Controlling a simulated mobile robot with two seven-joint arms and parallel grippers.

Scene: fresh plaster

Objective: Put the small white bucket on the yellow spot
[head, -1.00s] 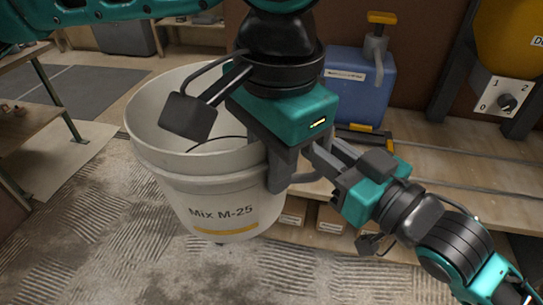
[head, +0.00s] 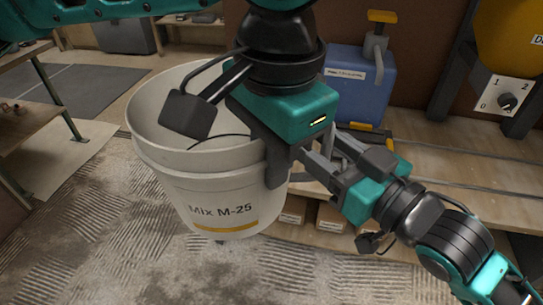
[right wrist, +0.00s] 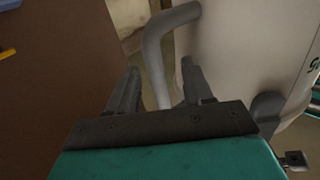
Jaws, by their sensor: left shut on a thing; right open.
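The white bucket (head: 215,185) is labelled "Mix M-25" with a yellow stripe and is at the centre left of the head view. My left gripper (head: 278,160) is shut on the bucket at its right side, by the rim. My right gripper (head: 318,165) is beside the bucket's right side. In the right wrist view, that gripper (right wrist: 160,68) is open, with a grey curved handle (right wrist: 154,55) on the bucket between its fingers; whether they touch it is unclear. The bucket's wall (right wrist: 245,50) is to the right. No yellow spot shows in these frames.
A wooden bench (head: 440,150) with a blue canister (head: 352,90) stands behind on the right, with small boxes (head: 331,218) under it. A wooden table (head: 38,95) is at the left. The ridged grey floor (head: 110,235) is clear at the front left.

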